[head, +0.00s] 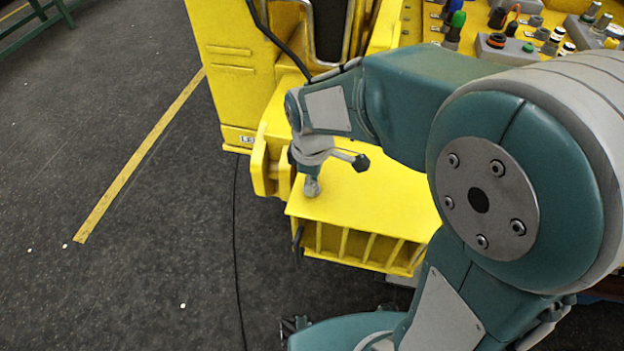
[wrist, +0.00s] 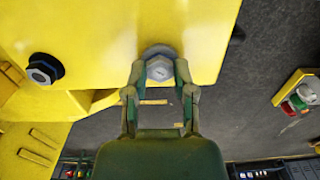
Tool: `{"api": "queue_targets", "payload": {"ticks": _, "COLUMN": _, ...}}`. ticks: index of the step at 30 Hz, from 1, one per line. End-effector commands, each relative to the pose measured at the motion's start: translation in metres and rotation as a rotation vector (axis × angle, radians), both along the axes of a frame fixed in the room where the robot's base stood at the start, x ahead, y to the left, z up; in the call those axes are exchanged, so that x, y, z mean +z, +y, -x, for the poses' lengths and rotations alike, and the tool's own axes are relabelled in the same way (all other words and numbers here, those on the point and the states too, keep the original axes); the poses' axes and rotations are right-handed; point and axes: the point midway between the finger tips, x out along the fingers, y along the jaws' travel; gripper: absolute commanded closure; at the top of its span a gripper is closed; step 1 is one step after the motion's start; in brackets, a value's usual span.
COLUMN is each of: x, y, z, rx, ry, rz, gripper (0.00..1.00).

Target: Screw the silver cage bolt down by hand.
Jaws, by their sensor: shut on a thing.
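The silver cage bolt (wrist: 160,68) has a hex head and sits at the edge of a yellow plate (wrist: 120,25) in the wrist view. A round grey washer or collar shows behind its head. My gripper (wrist: 159,75) has one finger on each side of the head and is shut on it. In the head view my gripper (head: 311,188) points down at the left end of the yellow boom cage (head: 370,205). The bolt cannot be made out there. How far the bolt is in cannot be told.
A dark bolt with a grey hex centre (wrist: 43,69) stands on the yellow surface left of my gripper. The dark floor (head: 130,100) on the left is open.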

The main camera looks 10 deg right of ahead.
Motion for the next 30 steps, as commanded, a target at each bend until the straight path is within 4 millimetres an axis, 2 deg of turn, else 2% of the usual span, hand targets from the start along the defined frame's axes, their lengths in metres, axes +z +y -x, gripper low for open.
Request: {"api": "queue_targets", "payload": {"ticks": 30, "x": 0.0023, "y": 0.0002, "z": -0.004, "rx": -0.963, "ry": -0.008, "rz": -0.007, "gripper": 1.0}}
